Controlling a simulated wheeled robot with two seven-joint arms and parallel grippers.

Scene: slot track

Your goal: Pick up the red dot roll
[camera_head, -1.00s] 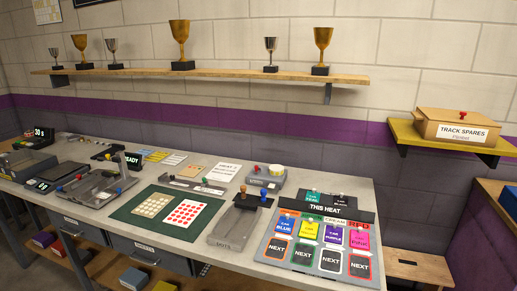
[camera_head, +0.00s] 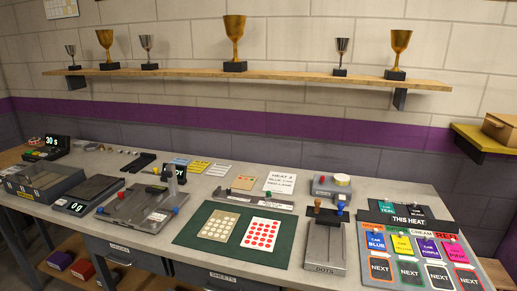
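I cannot make out a roll of red dots for certain. A white sheet of red dots (camera_head: 262,234) lies flat on the green mat (camera_head: 206,253), beside a beige sheet of pale dots (camera_head: 219,225). A pale yellow-cream roll (camera_head: 342,180) sits on a grey device (camera_head: 324,190) behind the grey tray labelled DOTS (camera_head: 323,262). A small reddish round item (camera_head: 35,141) is at the far left end of the bench, too small to identify. Neither of my grippers is in view.
The heat board (camera_head: 411,217) with coloured cards fills the bench's right end. A timer (camera_head: 53,142) is at the far left. Trophies line the wall shelf (camera_head: 280,76).

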